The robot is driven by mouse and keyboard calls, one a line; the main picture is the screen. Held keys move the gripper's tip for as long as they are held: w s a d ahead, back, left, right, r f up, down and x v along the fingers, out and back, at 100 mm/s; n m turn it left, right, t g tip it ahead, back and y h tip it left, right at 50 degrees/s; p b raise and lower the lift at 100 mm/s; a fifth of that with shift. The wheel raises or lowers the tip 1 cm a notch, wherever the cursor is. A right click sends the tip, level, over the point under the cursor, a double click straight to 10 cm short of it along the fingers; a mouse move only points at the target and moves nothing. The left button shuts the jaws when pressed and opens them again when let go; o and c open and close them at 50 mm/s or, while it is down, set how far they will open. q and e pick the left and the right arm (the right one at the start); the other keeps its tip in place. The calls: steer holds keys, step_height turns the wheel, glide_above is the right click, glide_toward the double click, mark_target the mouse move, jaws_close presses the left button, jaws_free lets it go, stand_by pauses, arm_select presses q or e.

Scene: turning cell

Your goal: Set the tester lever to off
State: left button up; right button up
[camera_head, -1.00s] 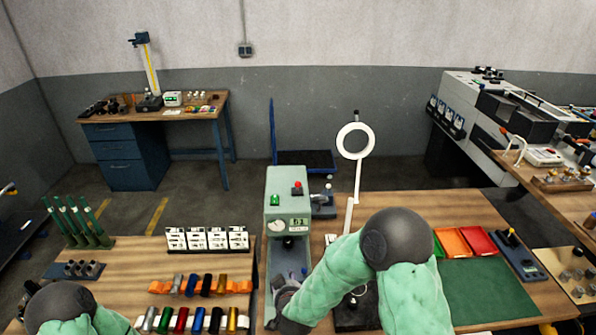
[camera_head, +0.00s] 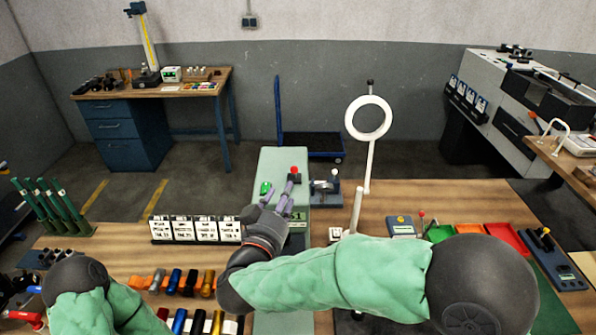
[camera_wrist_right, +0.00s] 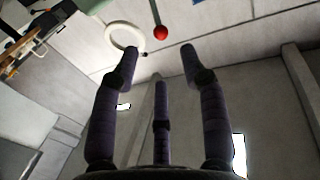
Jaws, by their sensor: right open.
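The pale green tester (camera_head: 283,161) stands in the middle of the bench in the head view. It has a green button (camera_head: 265,188), a small display (camera_head: 297,217) and a red knob (camera_head: 295,170) on top. The red knob may be the lever's end; the lever's setting cannot be read. My right gripper (camera_head: 284,192) is open and empty, its fingers spread over the tester's top, close to the red knob. My left gripper does not show.
A ring lamp (camera_head: 368,118) on a pole stands right of the tester. White cards (camera_head: 197,229) and coloured cylinders (camera_head: 181,281) sit to the left. A small blue device (camera_head: 401,227) with a red-tipped stick stands to the right, near coloured trays (camera_head: 472,236).

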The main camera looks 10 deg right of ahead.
mark_target(293, 173)
steer(key=x, duration=1)
steer(key=shift+w+d+r, duration=0.1)
steer(key=shift+w+d, duration=0.05)
steer(key=shift+w, duration=0.15)
jaws_close()
